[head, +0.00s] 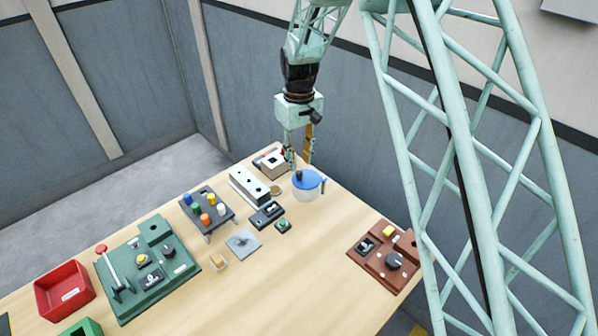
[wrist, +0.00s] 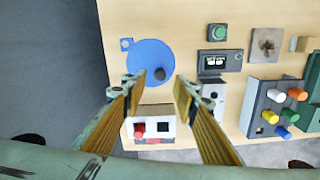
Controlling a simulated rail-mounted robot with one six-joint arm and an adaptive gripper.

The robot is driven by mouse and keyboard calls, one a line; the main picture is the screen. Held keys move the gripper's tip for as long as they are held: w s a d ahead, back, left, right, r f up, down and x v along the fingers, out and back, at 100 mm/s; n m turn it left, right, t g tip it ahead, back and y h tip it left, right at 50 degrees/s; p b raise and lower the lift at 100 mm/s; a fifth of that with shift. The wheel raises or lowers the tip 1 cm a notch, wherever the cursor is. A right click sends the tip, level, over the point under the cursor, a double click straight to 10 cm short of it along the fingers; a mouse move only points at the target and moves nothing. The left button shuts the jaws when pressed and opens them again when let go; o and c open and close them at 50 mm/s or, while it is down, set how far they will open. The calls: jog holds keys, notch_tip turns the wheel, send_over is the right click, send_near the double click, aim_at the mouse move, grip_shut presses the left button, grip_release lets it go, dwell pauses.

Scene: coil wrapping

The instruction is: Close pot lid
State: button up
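My gripper (head: 299,160) points down above the table near the pot's far side. Its fingers are apart and empty in the wrist view (wrist: 158,88).
A white box with a red part (wrist: 152,128) lies below my fingers. A white block with holes (head: 250,187), a black switch box (head: 266,214) and a rack of coloured pegs (head: 208,210) stand left of the pot. Bare table separates the pot from the brown fixture (head: 384,262).

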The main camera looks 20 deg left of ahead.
aim_at(299, 172)
jog(key=shift+f, duration=3)
jog(key=shift+c, duration=0.2)
grip_shut()
